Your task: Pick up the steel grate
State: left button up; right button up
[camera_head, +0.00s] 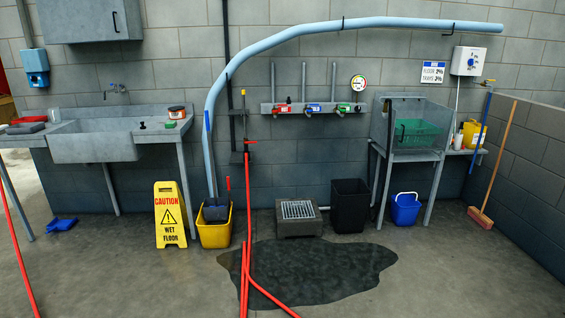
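The steel grate (297,209) is a light grey slatted panel. It lies flat on top of a low dark grey block (299,228) on the floor against the back wall, right of centre. Nothing covers the grate in this view. Neither of my grippers is in view.
A dark wet puddle (310,272) spreads on the floor in front of the block. A red hose (249,210) stands left of it. A yellow bucket (215,233) and a caution sign (169,215) are further left. A black bin (349,206) stands close on the right.

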aim_at(294, 202)
jog(key=i, duration=2.2)
